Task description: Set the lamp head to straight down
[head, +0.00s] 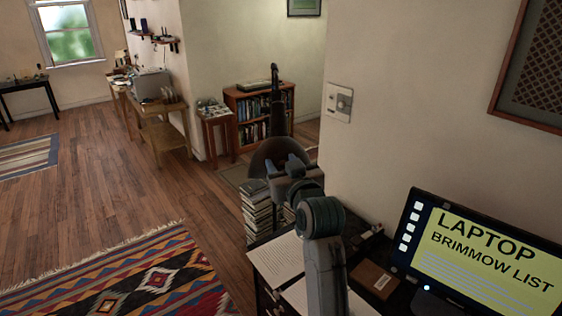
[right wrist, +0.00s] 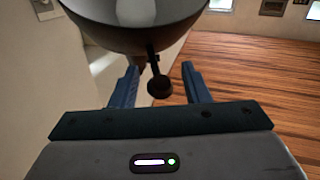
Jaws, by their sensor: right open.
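The lamp head is a dark, rounded shade (head: 268,156), partly hidden behind my right gripper in the head view. A dark upright part (head: 276,98) rises above it. In the right wrist view the shade (right wrist: 135,22) fills the top, and a short stem with a round dark knob (right wrist: 159,87) hangs from it. My right gripper (right wrist: 160,84) is open, its blue fingers on either side of the knob with gaps on both sides. In the head view the right gripper (head: 286,168) is in front of the shade. The exact tilt of the lamp head is unclear. My left gripper is not in view.
A desk with papers (head: 283,262), a small brown box (head: 374,281) and a monitor (head: 480,262) is at the lower right. A stack of books (head: 257,212) stands beside it. The wall with a switch plate (head: 339,102) is close by. Open wood floor (head: 125,190) lies left.

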